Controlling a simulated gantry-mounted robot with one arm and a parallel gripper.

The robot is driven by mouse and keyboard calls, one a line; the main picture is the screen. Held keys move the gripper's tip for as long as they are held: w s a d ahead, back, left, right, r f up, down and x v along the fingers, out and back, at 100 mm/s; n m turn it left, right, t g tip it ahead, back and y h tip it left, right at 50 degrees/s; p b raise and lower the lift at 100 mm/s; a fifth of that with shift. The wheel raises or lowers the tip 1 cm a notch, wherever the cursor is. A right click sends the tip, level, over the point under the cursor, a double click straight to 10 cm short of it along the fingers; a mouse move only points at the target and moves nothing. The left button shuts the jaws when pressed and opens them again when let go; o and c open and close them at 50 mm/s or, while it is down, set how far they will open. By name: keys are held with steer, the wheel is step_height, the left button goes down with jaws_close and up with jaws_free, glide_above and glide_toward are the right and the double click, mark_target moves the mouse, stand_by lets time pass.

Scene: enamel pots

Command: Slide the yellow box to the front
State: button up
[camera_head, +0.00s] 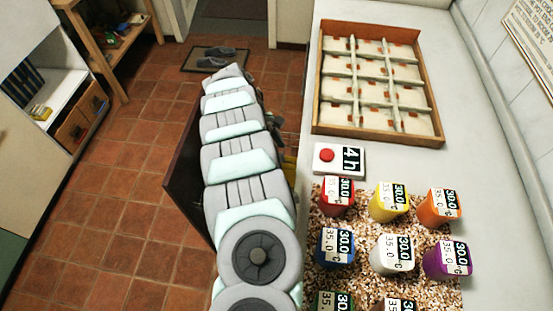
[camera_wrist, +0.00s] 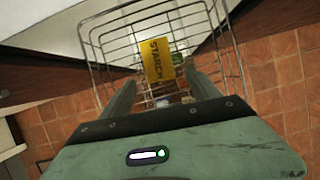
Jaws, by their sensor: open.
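The yellow box (camera_wrist: 157,60), with "STARCH" printed on it, stands in a wire basket (camera_wrist: 93,48) in the wrist view. My gripper (camera_wrist: 160,73) is open, its two fingers pointing at the basket. The box shows beyond and between the fingers; I see no grip on it, and cannot tell whether a finger touches it. A small green item (camera_wrist: 178,58) shows just right of the box. In the head view my arm hides the gripper and most of that area. Only a yellowish patch shows at the arm's right edge, too small to identify.
The white counter (camera_head: 480,150) runs along the right. It holds a wooden divided tray (camera_head: 316,110), a timer marked "4h" (camera_head: 338,160) and several coloured pots on a speckled mat (camera_head: 316,225). A wooden shelf (camera_head: 105,60) stands at the left. Tiled floor (camera_head: 110,200) lies open between.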

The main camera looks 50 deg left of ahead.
mark_target(288, 170)
stand_by(0.3)
steer(key=b+x, duration=0.3)
steer(key=x, duration=0.7)
steer(key=shift+w+d+f, duration=0.15)
steer(key=shift+f, duration=0.15)
steer(key=shift+c, duration=0.3)
jaws_close()
